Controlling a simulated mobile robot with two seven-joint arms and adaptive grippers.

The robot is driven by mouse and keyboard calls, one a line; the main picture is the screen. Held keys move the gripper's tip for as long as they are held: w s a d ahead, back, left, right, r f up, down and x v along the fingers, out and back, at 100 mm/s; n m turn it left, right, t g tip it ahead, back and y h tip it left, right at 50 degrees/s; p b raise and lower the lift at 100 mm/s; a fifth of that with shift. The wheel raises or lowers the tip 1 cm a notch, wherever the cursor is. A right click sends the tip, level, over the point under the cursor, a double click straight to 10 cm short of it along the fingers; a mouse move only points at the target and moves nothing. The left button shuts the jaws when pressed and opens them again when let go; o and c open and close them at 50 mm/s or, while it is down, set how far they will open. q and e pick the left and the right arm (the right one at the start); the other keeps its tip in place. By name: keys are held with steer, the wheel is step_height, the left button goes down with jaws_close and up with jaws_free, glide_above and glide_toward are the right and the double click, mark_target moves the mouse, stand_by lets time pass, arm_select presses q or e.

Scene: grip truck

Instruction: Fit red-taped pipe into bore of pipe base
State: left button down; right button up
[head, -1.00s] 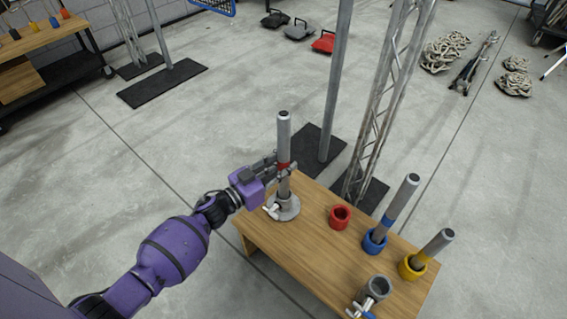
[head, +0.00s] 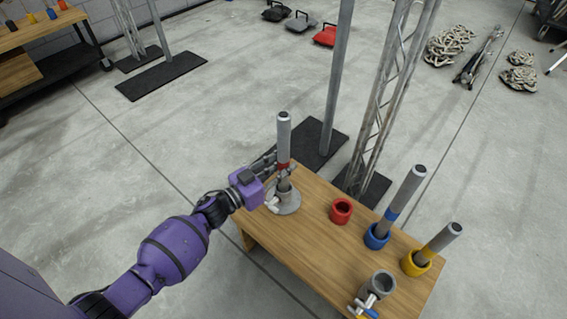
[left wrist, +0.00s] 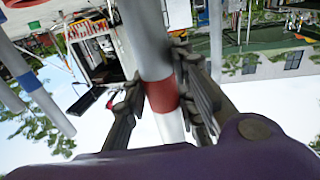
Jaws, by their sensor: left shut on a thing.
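The grey pipe base (head: 289,206), with a round flange and a side handle, stands on the table directly under the pipe. The pipe's lower end appears to be at or in the collar's bore. The fingers partly cover it, and I cannot tell how deep it goes. My right gripper is not in view.
On the wooden table (head: 322,250) stand an empty red cup (head: 341,211), a blue-taped pipe (head: 405,192) in a blue cup, a yellow-taped pipe (head: 438,240) in a yellow cup, and a grey clamp-like fitting (head: 378,285). A lattice truss (head: 385,95) rises behind the table.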

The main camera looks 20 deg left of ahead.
arm_select(q)
steer(key=shift+f, duration=0.3)
stand_by(0.5)
steer(key=c, duration=1.4)
jaws_free()
steer(key=shift+o, duration=0.2)
steer(key=shift+f, duration=0.1)
steer(key=v, duration=1.2)
